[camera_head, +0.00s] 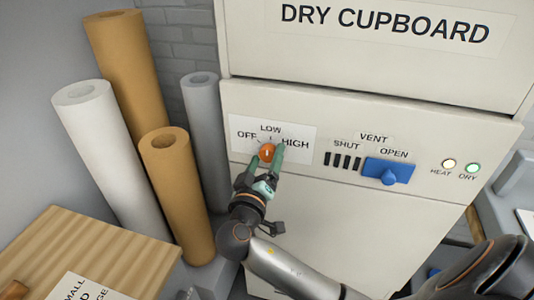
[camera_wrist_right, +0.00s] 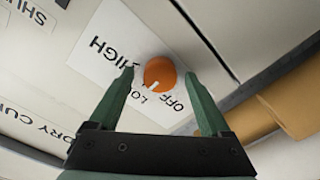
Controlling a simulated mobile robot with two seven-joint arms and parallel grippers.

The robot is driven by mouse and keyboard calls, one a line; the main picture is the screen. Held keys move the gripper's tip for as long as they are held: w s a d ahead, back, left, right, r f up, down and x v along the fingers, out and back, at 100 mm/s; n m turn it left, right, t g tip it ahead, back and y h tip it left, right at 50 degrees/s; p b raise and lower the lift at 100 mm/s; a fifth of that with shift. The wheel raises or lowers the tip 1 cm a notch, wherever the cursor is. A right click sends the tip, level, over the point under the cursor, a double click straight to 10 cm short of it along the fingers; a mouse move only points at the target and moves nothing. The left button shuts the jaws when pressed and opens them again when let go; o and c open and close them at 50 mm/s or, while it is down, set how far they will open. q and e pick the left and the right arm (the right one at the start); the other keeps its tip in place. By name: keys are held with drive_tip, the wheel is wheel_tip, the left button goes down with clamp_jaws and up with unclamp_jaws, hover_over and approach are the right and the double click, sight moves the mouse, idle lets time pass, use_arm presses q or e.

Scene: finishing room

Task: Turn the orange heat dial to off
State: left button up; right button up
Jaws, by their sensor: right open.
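The orange heat dial (camera_head: 266,153) is on a white label (camera_head: 299,146) on the dry cupboard's front, marked OFF, LOW and HIGH. In the right wrist view the dial (camera_wrist_right: 159,72) shows a white pointer mark directed roughly at LOW; the label appears upside down there. My right gripper (camera_head: 265,157) is open, with its green fingers on either side of the dial. In the right wrist view its fingertips (camera_wrist_right: 158,75) straddle the dial with a visible gap on each side. My left gripper is not in view.
To the right on the panel are a blue vent slider (camera_head: 388,171), a pale HEAT lamp (camera_head: 449,163) and a green DRY lamp (camera_head: 473,167). Several upright rolls, including a white one (camera_head: 98,150), stand left of the cupboard. A wooden board (camera_head: 105,250) is at lower left.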

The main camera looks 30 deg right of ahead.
idle(0.3)
clamp_jaws()
idle(0.5)
